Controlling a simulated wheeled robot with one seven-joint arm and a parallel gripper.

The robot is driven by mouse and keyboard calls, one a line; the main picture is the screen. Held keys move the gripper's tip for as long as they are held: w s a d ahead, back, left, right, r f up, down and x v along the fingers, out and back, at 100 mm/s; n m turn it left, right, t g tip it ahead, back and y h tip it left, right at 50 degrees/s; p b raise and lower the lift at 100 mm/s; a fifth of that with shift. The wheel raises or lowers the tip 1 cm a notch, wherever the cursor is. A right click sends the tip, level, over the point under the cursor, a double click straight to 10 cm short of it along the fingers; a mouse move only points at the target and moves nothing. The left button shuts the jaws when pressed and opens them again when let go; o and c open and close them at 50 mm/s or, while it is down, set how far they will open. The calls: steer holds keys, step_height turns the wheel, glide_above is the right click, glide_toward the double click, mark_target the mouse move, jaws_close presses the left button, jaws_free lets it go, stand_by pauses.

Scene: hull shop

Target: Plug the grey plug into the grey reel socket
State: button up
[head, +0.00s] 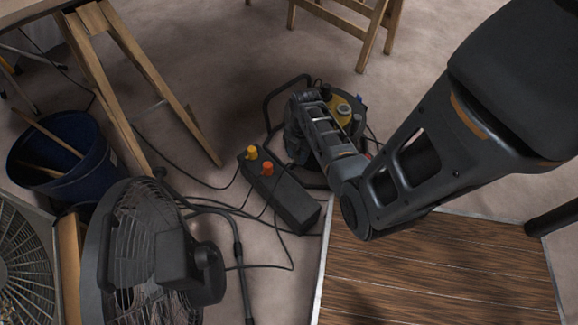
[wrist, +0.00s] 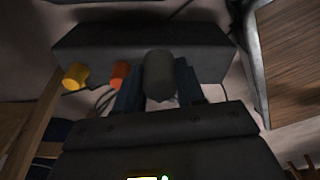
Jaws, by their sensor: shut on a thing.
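My gripper (wrist: 159,84) is shut on the grey plug (wrist: 159,70), a dark rounded body between its two bluish fingers in the wrist view. In that view the plug overlaps the black socket box (wrist: 205,45), to the right of an orange plug; I cannot tell whether they touch. In the head view the fingertips and grey plug are hidden behind my arm. The reel (head: 343,107), dark with a yellow part and a black tube frame, stands partly behind my wrist. I cannot make out its grey socket.
The black box (head: 291,201) carries a yellow plug (head: 249,153) and an orange plug (head: 267,168). Cables lie around it. A fan (head: 135,250), blue bucket (head: 85,180) and wooden trestle (head: 160,85) stand left. A wood-planked platform (head: 430,270) lies at front right.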

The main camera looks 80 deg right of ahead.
steer(key=shift+s+d+r+p, duration=0.15)
steer(key=shift+s+d+r, duration=0.2)
steer(key=shift+d, duration=0.3)
steer(key=shift+s+d+r+p, duration=0.1)
steer(key=shift+s+d+r, duration=0.1)
steer(key=shift+d+r, duration=0.35)
steer(key=shift+s+d+r+p, duration=0.15)
steer(key=shift+s+d+r, duration=0.2)
steer(key=shift+d, duration=0.35)
